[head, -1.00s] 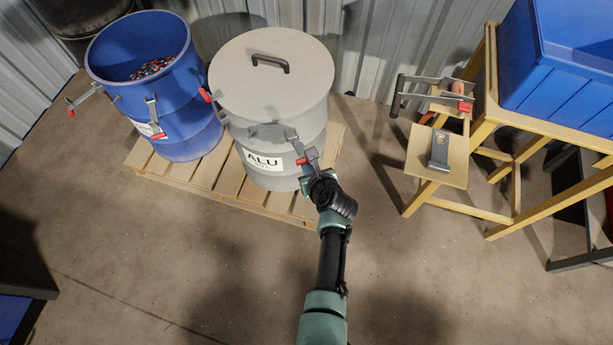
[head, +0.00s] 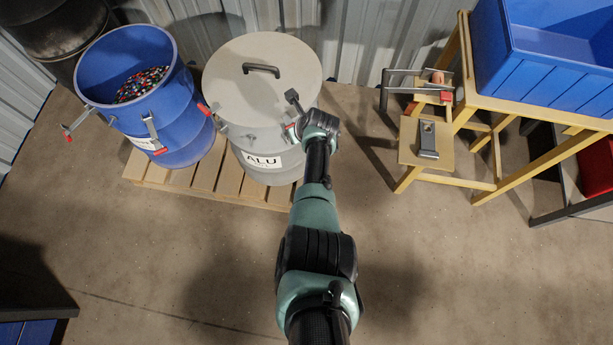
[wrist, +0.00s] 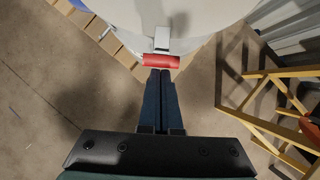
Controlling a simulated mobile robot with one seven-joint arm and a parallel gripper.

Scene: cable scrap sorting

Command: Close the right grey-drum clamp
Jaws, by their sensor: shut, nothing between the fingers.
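The grey drum (head: 262,135) with its ALU label stands on a pallet, its grey lid (head: 250,75) on top. The right clamp's red handle (wrist: 161,62) shows in the wrist view on a metal lever (wrist: 162,40) against the drum side. My gripper (wrist: 161,74) is shut and empty, with its fingertips just below the red handle in the picture. I cannot tell whether they touch it. In the head view my gripper (head: 315,128) is at the drum's right front and hides most of this clamp.
A blue drum (head: 188,115) full of coloured bits stands left of the grey one, on the same pallet (head: 190,185). A yellow stand (head: 480,187) with a blue bin (head: 550,75) is at right. The floor in front is open.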

